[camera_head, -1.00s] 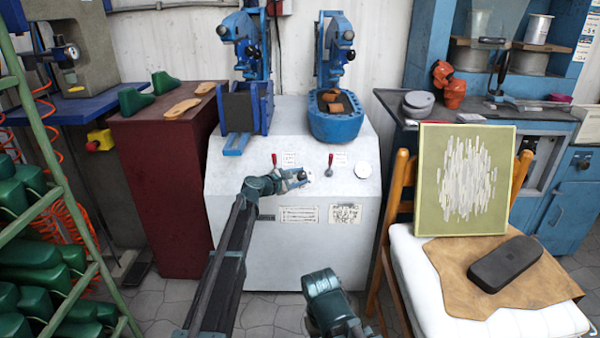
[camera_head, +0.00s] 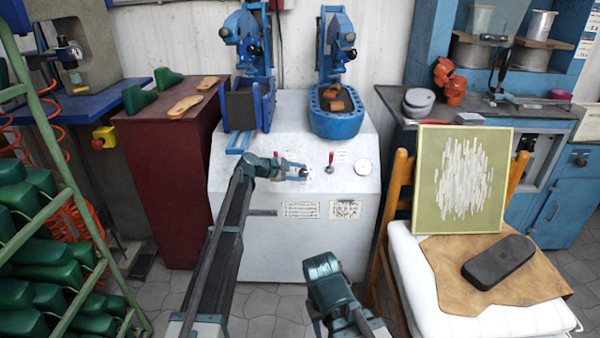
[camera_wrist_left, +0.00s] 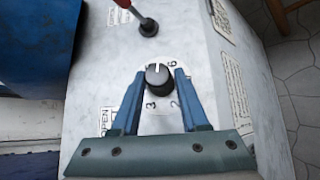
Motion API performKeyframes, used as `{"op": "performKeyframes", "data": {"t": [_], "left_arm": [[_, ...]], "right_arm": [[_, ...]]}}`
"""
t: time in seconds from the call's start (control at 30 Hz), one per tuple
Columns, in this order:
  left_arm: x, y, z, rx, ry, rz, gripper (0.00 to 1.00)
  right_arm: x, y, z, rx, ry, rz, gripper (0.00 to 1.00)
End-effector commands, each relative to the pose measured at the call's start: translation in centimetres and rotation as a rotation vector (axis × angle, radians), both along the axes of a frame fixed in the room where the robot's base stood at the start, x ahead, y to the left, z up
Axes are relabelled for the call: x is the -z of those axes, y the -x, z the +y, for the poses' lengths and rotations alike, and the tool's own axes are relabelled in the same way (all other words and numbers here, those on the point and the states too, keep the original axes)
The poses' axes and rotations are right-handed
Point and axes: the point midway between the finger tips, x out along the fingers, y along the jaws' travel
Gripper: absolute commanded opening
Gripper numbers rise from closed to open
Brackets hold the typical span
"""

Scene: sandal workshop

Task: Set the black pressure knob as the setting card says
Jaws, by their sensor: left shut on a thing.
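The black pressure knob (camera_wrist_left: 158,78) sits on the sloping top of the white machine (camera_head: 290,245), with a pale pointer mark on its upper side. Printed digits surround it; a 3 lies at its lower left and a 6 at its upper right. My left gripper (camera_wrist_left: 159,85) is shut on the knob, one blue finger on each side.
A red-handled lever (camera_head: 331,160) stands close to the right of my left gripper; it also shows above the knob in the wrist view (camera_wrist_left: 147,26). Blue presses stand behind. A chair (camera_head: 480,315) stands at the right.

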Motion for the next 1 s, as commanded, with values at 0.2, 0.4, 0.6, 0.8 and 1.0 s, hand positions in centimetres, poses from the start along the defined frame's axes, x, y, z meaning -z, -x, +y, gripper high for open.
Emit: {"op": "performKeyframes", "data": {"t": [0.2, 0.4, 0.6, 0.8, 1.0], "left_arm": [[-0.1, -0.2, -0.1, -0.002, 0.002, -0.003, 0.0], [-0.1, -0.1, -0.1, -0.001, 0.002, -0.002, 0.66], [0.0, -0.1, 0.0, -0.001, 0.002, -0.001, 0.73], [-0.1, 0.1, 0.1, -0.001, 0.001, 0.0, 0.73], [-1.1, 1.0, 1.3, -0.002, 0.001, -0.001, 0.73]], "right_arm": [[0.0, 0.0, 0.0, 0.0, 0.0, 0.0, 0.5], [0.0, 0.0, 0.0, 0.0, 0.0, 0.0, 0.5], [0.0, 0.0, 0.0, 0.0, 0.0, 0.0, 0.5], [-0.1, 0.0, 0.0, 0.0, 0.0, 0.0, 0.5], [-1.1, 0.0, 0.0, 0.002, 0.001, -0.001, 0.5]]}}
